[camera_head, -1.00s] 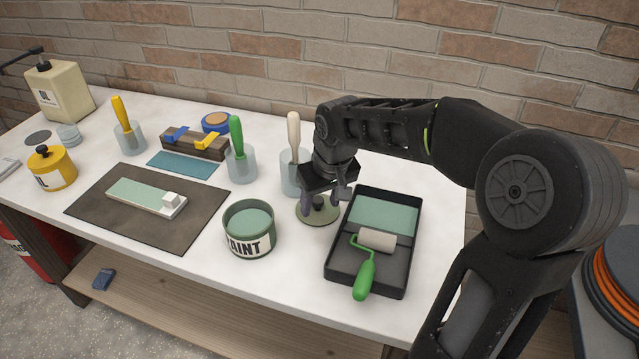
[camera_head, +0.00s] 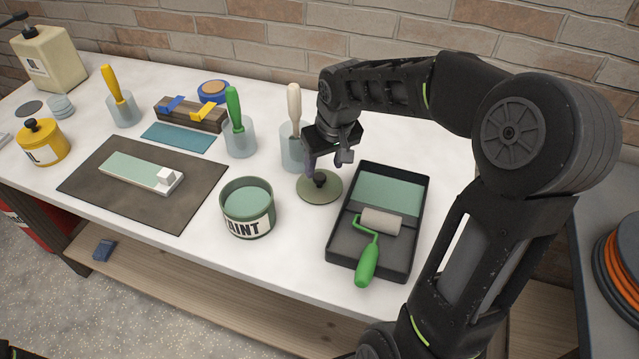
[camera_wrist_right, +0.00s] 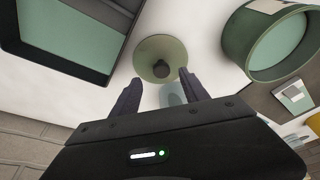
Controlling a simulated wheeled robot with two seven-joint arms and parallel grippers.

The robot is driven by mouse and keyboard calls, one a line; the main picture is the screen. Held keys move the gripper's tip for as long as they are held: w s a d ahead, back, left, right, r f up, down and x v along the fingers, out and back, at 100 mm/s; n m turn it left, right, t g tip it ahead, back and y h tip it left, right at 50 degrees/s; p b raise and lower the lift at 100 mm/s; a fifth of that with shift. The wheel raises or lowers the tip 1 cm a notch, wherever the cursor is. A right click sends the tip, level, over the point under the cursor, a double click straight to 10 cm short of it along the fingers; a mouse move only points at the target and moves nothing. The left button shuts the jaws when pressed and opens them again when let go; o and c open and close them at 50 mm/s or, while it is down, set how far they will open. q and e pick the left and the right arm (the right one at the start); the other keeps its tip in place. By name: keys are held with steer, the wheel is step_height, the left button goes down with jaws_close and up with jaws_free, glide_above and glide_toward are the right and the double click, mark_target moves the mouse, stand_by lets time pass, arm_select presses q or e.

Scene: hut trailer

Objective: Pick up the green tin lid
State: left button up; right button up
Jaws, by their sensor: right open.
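The green tin lid (camera_head: 304,188) is a round olive-green disc with a dark knob in its middle. It lies flat on the white tabletop, between the paint tin and the black tray. My right gripper (camera_head: 325,166) is above the lid and behind its knob, open and empty. In the right wrist view the lid (camera_wrist_right: 152,50) and its knob lie ahead of my two spread fingers (camera_wrist_right: 160,90), apart from them. My left gripper is not in view.
The open paint tin (camera_head: 246,228) stands left of the lid. The black roller tray (camera_head: 340,262) with a green-handled roller (camera_head: 368,262) is close on its right. A glass with a cream-handled tool (camera_head: 294,110) stands just behind. The tabletop (camera_head: 290,255) in front is clear.

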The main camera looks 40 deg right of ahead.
mark_target(320, 176)
steer(key=p+x, duration=0.1)
steer(key=x, duration=0.4)
steer(key=shift+w+a, duration=0.1)
steer(key=shift+w, duration=0.1)
steer(key=shift+c, duration=0.4)
jaws_close()
stand_by(0.6)
